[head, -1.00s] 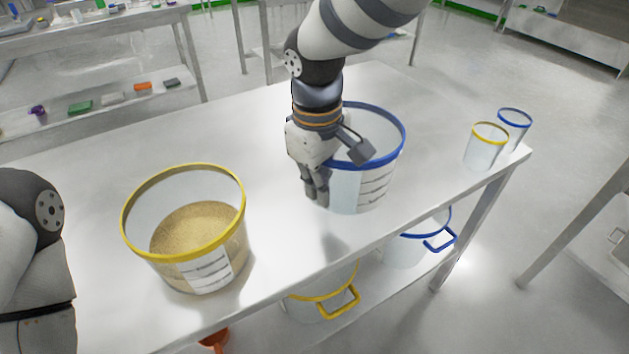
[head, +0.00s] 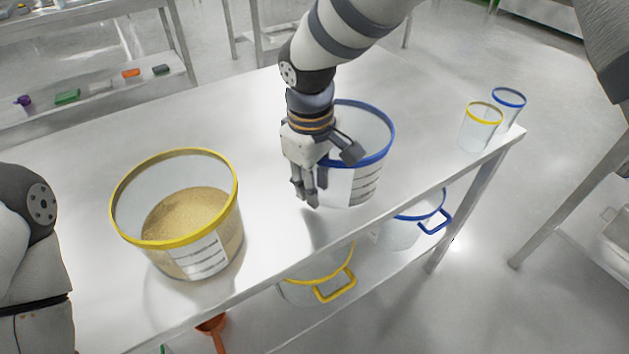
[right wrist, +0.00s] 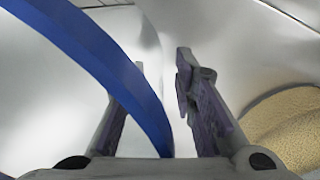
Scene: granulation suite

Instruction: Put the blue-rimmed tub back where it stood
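The blue-rimmed tub (head: 368,180), clear with a white label, stands upright on the near right part of the steel table and looks empty. My right gripper (head: 318,180) is at the tub's left side, pointing down. In the right wrist view its fingers (right wrist: 160,105) are apart. The blue rim (right wrist: 115,70) runs between them, with a gap visible to the right finger. The left finger is on the tub's side of the rim. Only part of my left arm shows at the left edge; its gripper is out of view.
A yellow-rimmed tub of tan granules (head: 215,235) stands at the left on the table (head: 270,220). Two small containers, yellow-rimmed (head: 481,132) and blue-rimmed (head: 510,103), stand at the right corner. More tubs and an orange item are below. The table behind the tubs is clear.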

